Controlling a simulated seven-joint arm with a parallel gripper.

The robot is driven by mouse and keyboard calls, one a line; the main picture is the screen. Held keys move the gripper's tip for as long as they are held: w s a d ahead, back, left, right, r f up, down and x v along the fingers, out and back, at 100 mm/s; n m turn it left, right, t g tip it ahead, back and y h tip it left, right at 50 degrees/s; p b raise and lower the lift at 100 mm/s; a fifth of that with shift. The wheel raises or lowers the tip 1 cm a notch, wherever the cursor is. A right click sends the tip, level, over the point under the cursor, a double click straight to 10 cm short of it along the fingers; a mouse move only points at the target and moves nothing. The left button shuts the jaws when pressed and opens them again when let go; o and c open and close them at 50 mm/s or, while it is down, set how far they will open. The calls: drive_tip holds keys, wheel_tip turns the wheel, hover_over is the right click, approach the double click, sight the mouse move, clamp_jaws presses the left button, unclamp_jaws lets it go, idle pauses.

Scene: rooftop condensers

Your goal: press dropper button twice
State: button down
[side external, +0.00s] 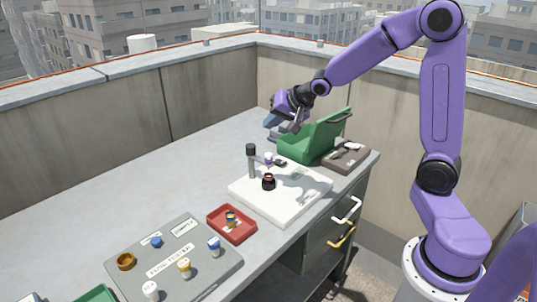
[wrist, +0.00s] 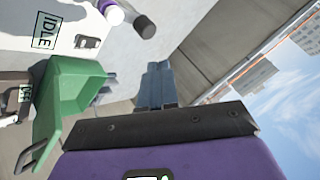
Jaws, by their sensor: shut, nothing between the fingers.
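The dropper stand is a grey post with a black cap (side external: 250,150) on a white base plate (side external: 290,205). A white and purple dropper head (side external: 268,158) sits on its arm; it also shows at the top of the wrist view (wrist: 112,13). A dark round piece with a red band (side external: 268,183) rests on the plate below the head. The wrist view shows a label reading IDLE (wrist: 45,32) and a small dark switch-like part (wrist: 88,42); I cannot tell which part is the button. My gripper (side external: 272,121) is shut and empty, raised above and behind the plate, apart from everything.
An open green box (side external: 312,140) stands just right of my gripper, beside a brown tray (side external: 346,157). A red tray (side external: 231,224) and a grey board (side external: 205,255) with several small capped bottles lie in front.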

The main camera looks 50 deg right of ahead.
sight(268, 155)
drive_tip(key=shift+s+a+r, duration=0.1)
drive_tip(key=shift+a+r, duration=0.05)
drive_tip(key=shift+r, duration=1.1)
drive_tip(key=shift+f, duration=0.15)
drive_tip(key=shift+f, duration=4.3)
drive_tip(key=shift+f, duration=0.15)
drive_tip(key=shift+f, duration=0.25)
drive_tip(key=shift+f, duration=0.6)
drive_tip(key=shift+r, duration=1.05)
